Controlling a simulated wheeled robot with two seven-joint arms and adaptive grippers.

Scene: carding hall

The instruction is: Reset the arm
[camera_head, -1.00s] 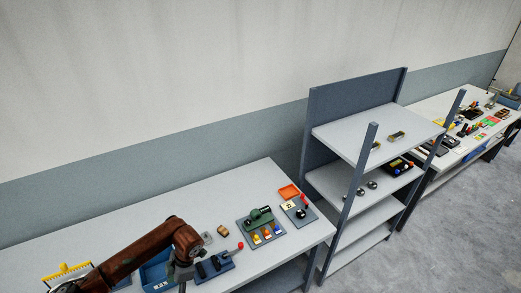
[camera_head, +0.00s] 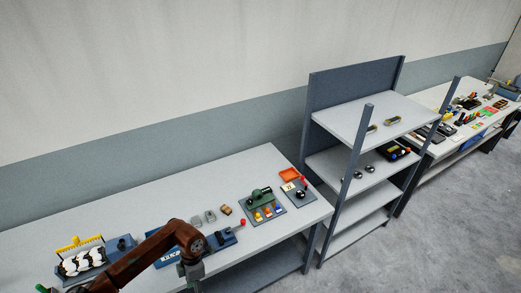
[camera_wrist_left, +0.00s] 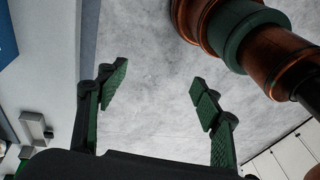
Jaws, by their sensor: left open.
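My left arm, rust-brown, enters the head view from the bottom left and bends down over the front of the near workbench (camera_head: 282,157). Its gripper cannot be made out clearly there. In the left wrist view my left gripper (camera_wrist_left: 158,90) is open, its two green-padded fingers wide apart. Nothing is between them, and grey floor shows behind. The bench edge (camera_wrist_left: 85,50) runs down the left of that view, beside the fingers. My right gripper is not in view.
Floor in front is open.

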